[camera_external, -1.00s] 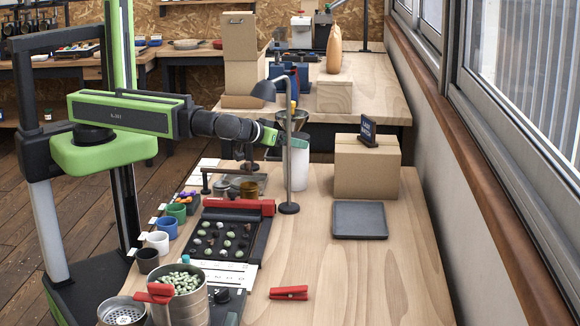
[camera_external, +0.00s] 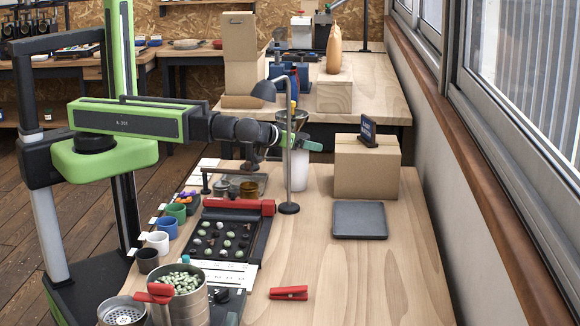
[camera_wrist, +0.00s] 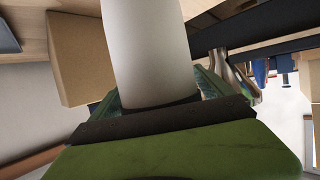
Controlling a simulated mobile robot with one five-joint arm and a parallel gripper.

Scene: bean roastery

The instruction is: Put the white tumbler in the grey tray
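The white tumbler (camera_external: 299,172) stands upright on the wooden table behind the lamp post, which hides part of it. In the wrist view the tumbler (camera_wrist: 152,50) is large and close, between the green fingers of my gripper (camera_wrist: 160,95). In the external view my gripper (camera_external: 300,144) is at the tumbler's upper part. I cannot tell whether the fingers press on the tumbler. The grey tray (camera_external: 360,220) lies flat and empty on the table, to the right and nearer the camera.
A grey lamp (camera_external: 288,208) stands just in front of the tumbler. A cardboard box (camera_external: 366,172) with a small dark sign (camera_external: 368,131) stands behind the tray. A bean board (camera_external: 214,254) lies left, with a red clip (camera_external: 289,293) in front. The table around the tray is clear.

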